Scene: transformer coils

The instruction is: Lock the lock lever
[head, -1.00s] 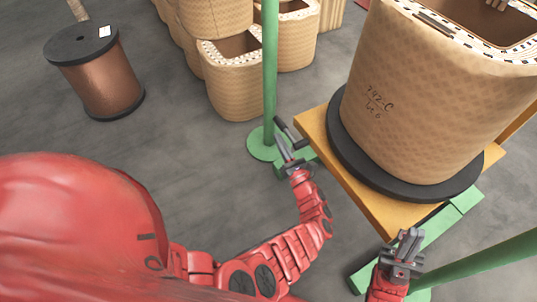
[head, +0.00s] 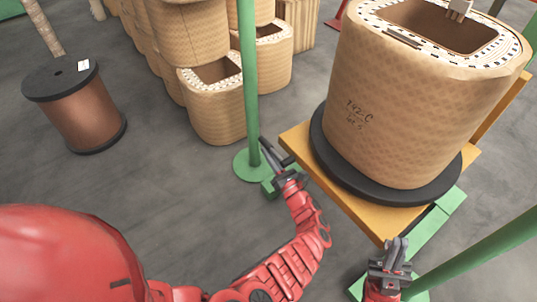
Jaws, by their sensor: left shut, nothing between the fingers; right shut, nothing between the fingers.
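My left gripper (head: 276,163) is shut beside the base of a green post, at the left edge of an orange platform. A short dark bar (head: 277,151) lies right beside its fingertips. I cannot tell whether this bar is the lock lever, or whether the fingers touch it. My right gripper (head: 396,246) is shut and empty, near the front corner of the orange platform (head: 374,219) and above the green frame. No lever is clearly recognisable elsewhere in view.
A large tan coil (head: 405,105) stands on a black disc (head: 372,183) on the platform. The green post (head: 249,80) rises beside my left gripper. A green beam (head: 425,239) lies under the platform.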

